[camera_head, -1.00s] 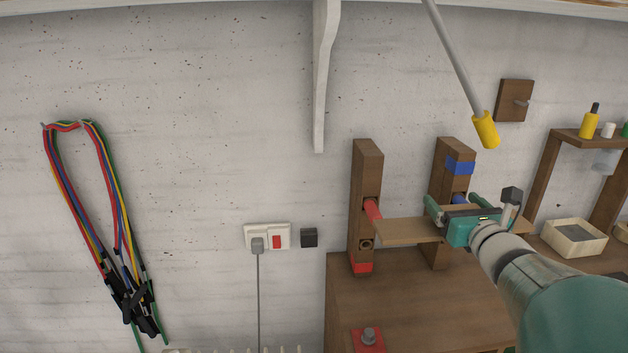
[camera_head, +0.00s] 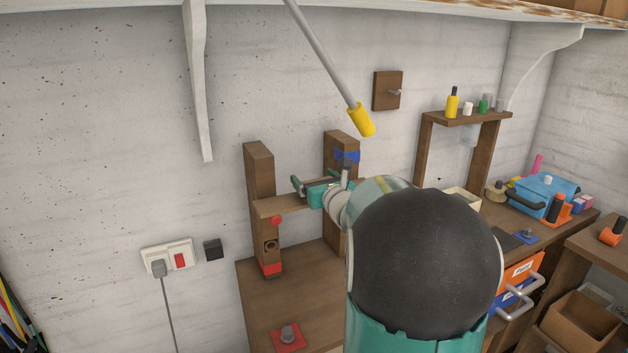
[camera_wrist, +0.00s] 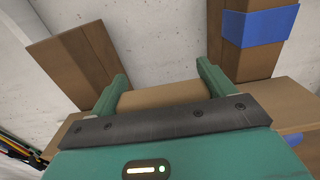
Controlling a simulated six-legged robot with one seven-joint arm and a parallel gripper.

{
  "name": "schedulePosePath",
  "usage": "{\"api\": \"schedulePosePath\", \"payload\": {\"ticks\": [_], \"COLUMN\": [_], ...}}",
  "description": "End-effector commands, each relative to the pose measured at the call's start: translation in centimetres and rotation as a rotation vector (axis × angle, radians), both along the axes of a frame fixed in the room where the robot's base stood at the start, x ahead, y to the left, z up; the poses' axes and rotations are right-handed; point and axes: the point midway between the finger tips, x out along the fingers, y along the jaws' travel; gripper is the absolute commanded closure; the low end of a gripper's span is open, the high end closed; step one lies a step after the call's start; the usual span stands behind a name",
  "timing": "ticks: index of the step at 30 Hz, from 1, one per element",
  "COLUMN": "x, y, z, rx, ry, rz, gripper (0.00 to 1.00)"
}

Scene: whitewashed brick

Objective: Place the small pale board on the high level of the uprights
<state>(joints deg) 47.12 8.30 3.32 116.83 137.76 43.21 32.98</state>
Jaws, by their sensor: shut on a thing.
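The small pale board (camera_head: 268,206) spans the front of two brown wooden uprights. My gripper (camera_head: 314,186) is shut on its middle; in the wrist view the green fingers (camera_wrist: 160,88) straddle the board (camera_wrist: 160,97). The left upright (camera_head: 260,170) has a red peg (camera_head: 276,220) just under the board's left end, an empty hole below, and a red band near its foot. The right upright (camera_head: 341,142) has a blue band; a blue peg (camera_wrist: 294,139) shows under the board's right part in the wrist view. I cannot tell whether the board touches the pegs.
A yellow-tipped grey rod (camera_head: 360,120) hangs above the right upright. A small shelf (camera_head: 466,119) with bottles stands to the right. A red plate with a bolt (camera_head: 289,337) lies on the bench front. A socket (camera_head: 167,257) is on the wall at left.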

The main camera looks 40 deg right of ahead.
Motion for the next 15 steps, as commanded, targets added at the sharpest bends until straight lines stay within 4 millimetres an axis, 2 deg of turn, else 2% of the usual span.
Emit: {"api": "schedulePosePath", "payload": {"ticks": [5, 6, 9, 15], "x": [-0.01, -0.01, -0.03, -0.06], "y": [0.03, 0.03, 0.02, 0.03], "z": [-0.15, -0.22, -0.22, -0.18], "rx": [-0.002, -0.001, -0.001, -0.001], "ry": [-0.002, 0.000, 0.000, -0.001], "rz": [0.000, 0.000, 0.000, 0.000], "gripper": [0.47, 0.16, 0.00, 0.00]}}
